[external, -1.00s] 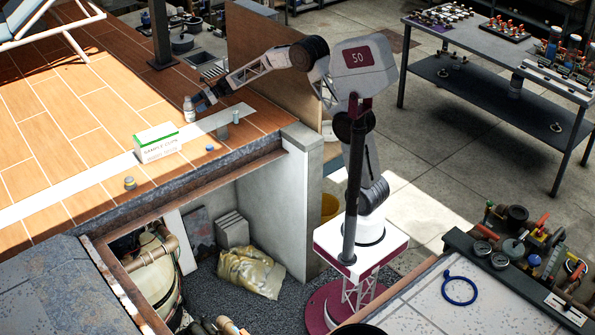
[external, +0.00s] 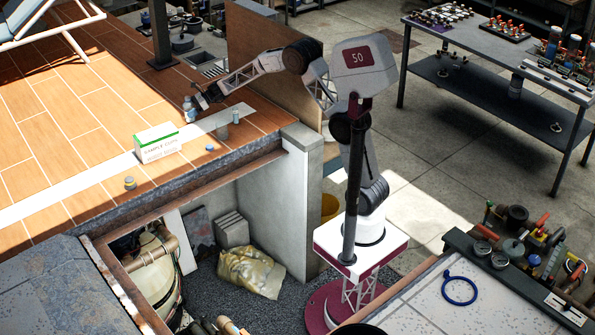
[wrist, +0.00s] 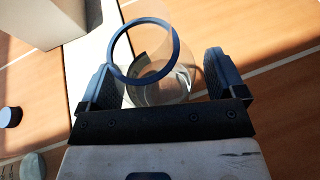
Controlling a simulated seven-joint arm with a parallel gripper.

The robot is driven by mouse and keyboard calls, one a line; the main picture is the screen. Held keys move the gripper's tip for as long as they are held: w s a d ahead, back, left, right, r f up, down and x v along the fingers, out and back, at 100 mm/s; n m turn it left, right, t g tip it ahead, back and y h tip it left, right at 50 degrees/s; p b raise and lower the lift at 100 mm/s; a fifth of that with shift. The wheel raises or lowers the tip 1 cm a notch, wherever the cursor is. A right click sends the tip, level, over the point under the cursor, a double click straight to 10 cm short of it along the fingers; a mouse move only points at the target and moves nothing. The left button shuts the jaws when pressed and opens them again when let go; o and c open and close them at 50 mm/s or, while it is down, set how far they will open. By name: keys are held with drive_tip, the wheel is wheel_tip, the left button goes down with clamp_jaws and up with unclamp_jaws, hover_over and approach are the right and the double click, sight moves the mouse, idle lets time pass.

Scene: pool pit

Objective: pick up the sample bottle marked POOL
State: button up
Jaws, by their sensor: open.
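A clear bottle with a blue ring at its rim (wrist: 182,62) stands between the fingers of my gripper (wrist: 157,72) in the wrist view. The fingers are open, one on each side, with a gap visible on the right. In the external view the bottle (external: 189,113) is a small pale and blue shape on the wooden deck, at the tip of my gripper (external: 198,102). I cannot read POOL or any other marking on it.
A white and green sample cups box (external: 157,143) stands nearby on the white strip (external: 100,171). The deck edge drops into an open pit.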

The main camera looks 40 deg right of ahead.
drive_tip(key=c, duration=1.1)
drive_tip(key=shift+r, duration=0.3)
drive_tip(key=shift+r, duration=4.65)
drive_tip(key=shift+r, duration=0.1)
